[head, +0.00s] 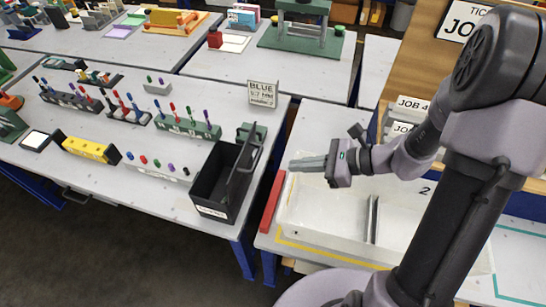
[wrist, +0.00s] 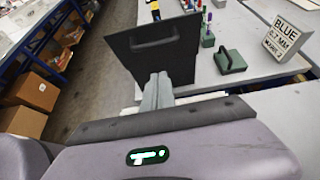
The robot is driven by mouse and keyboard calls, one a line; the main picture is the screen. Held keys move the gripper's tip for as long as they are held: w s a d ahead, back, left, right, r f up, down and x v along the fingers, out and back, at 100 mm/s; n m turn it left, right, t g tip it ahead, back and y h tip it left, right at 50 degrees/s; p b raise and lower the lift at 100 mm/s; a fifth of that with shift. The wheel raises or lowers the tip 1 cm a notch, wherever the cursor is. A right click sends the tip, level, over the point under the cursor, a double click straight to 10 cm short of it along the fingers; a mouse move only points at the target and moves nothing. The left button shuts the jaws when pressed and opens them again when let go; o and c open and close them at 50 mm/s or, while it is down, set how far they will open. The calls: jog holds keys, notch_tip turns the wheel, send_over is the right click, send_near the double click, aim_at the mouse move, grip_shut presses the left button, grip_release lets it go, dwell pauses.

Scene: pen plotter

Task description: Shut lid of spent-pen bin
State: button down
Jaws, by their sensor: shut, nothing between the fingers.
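The spent-pen bin (head: 211,190) is a black open-topped box with a white label, near the right front corner of the left table. Its black lid (head: 241,170) stands raised, close to upright, along the bin's right side. In the wrist view the fingertips (wrist: 158,78) overlap the lid's lower part; contact cannot be told.
A green block with a handle (head: 252,131) and a BLUE 0.7 MM sign (head: 262,93) stand behind the bin. A pen rack (head: 187,126) stands to its left. A white tray (head: 320,220) and red bar (head: 272,203) lie under and beside my gripper.

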jog(key=w+a+b, duration=0.1)
jog(key=w+a, duration=0.1)
jog(key=a, duration=0.5)
jog(key=shift+w+f, duration=0.25)
jog(key=shift+f, duration=0.05)
